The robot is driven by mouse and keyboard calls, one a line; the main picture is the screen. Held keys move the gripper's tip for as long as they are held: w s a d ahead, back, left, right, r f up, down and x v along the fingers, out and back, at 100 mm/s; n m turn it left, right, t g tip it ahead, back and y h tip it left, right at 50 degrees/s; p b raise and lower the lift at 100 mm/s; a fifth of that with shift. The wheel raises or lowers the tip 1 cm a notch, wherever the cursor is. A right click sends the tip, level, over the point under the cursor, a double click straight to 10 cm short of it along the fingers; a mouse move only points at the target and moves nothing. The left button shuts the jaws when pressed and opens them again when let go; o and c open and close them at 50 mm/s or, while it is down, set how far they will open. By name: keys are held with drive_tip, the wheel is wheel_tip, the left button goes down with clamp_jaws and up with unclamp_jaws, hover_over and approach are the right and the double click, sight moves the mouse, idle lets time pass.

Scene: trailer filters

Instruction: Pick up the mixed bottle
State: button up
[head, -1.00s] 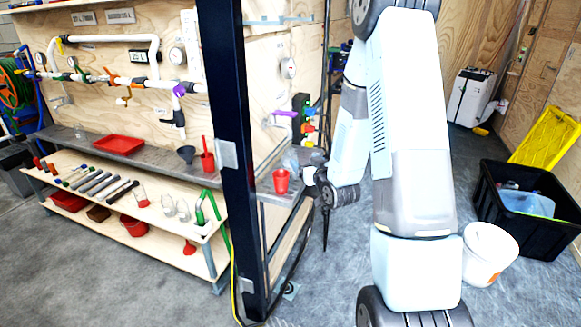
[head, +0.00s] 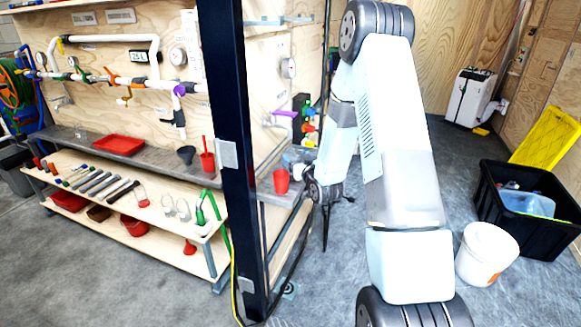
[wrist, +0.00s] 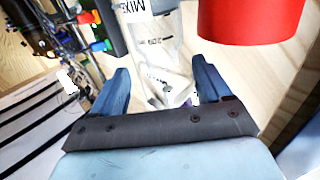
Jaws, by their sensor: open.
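The mixed bottle (wrist: 152,38) is a clear bottle with volume marks and a white label whose visible letters read "MIXE". In the wrist view it lies between the two blue fingers of my gripper (wrist: 160,68), which are open with gaps on both sides. Its top is cut off by the picture edge. In the head view my gripper (head: 299,166) is at the end of the bench behind the dark post, beside a red cup (head: 281,181). The bottle is mostly hidden there.
The red cup stands close to the right finger in the wrist view (wrist: 242,22). A dark post (head: 232,190) rises left of my arm. Coloured valves (head: 306,122) are on the panel behind. A white bucket (head: 485,254) and black crate (head: 530,215) stand right.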

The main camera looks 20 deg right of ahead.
sight(292, 154)
drive_tip(key=shift+w+a, duration=0.2)
drive_tip(key=shift+w, duration=0.65)
drive_tip(key=shift+w+a, duration=0.15)
drive_tip(key=shift+w, duration=0.75)
drive_tip(key=shift+w+a, duration=0.2)
drive_tip(key=shift+w, duration=0.65)
clamp_jaws()
